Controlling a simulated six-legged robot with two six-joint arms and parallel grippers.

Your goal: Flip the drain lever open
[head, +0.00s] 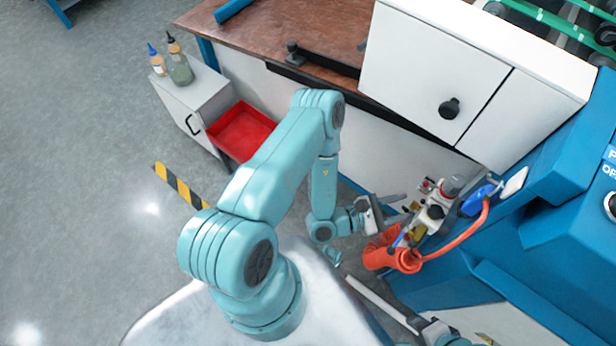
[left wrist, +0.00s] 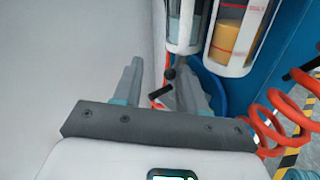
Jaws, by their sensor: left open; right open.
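In the left wrist view, a small dark drain lever (left wrist: 161,92) with a rounded black knob (left wrist: 170,73) beside it sits below a clear filter bowl (left wrist: 185,30). My left gripper (left wrist: 160,85) is open, with its fingers on either side of the lever; I cannot tell whether either finger touches it. In the head view, my left gripper (head: 388,209) points right at the air unit (head: 437,205) on the blue machine, where the lever is too small to make out. My right gripper (head: 418,324) is low in the head view, partly cut off by the frame edge, and open.
A bowl with amber contents (left wrist: 232,40) hangs beside the clear one. A coiled orange hose (head: 390,254) hangs close to the left gripper; its loops also show in the left wrist view (left wrist: 270,125). The blue machine (head: 560,235) stands right. A white-fronted bench (head: 290,115) stands behind.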

